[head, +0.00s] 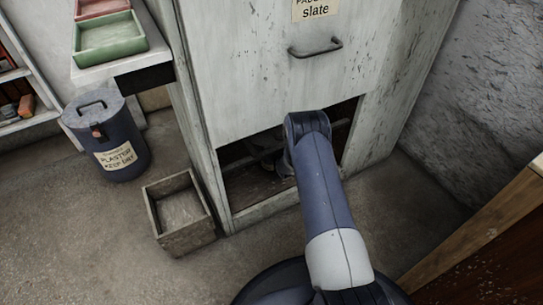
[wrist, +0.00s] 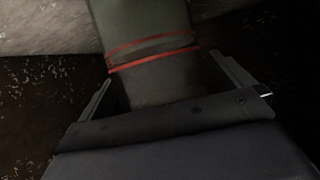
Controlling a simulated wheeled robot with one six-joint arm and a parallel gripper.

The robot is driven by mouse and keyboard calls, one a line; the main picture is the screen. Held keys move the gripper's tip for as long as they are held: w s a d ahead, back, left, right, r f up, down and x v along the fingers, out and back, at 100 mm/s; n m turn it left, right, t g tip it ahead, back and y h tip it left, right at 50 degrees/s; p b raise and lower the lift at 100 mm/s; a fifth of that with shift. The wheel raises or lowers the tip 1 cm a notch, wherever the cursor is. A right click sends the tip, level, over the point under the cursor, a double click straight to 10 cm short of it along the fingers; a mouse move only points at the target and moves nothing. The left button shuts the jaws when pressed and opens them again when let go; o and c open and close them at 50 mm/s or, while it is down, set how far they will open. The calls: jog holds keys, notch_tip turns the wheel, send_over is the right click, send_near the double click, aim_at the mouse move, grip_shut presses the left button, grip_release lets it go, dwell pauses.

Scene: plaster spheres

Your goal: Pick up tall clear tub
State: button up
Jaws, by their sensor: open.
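The tall clear tub (wrist: 150,25) shows in the wrist view as a dim, greyish upright body with two red bands around it. Its top runs out of the picture. My gripper (wrist: 161,70) is open, with one finger on each side of the tub's lower part. I see a gap at the right finger; whether the left finger touches the tub is too dark to tell. In the head view the tub cannot be made out; my arm reaches into the dark low opening of the cabinet (head: 240,85) and hides much of it.
A panel with a handle (head: 316,48) and a "slate" label hangs above the opening. The opening's side frames are close to my arm. A wooden box (head: 181,237) and a blue plaster bin (head: 125,165) stand on the floor at left. A wooden edge is at lower right.

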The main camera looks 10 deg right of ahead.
jog(key=c, duration=1)
jog(key=shift+c, duration=0.9)
jog(key=shift+r, duration=0.15)
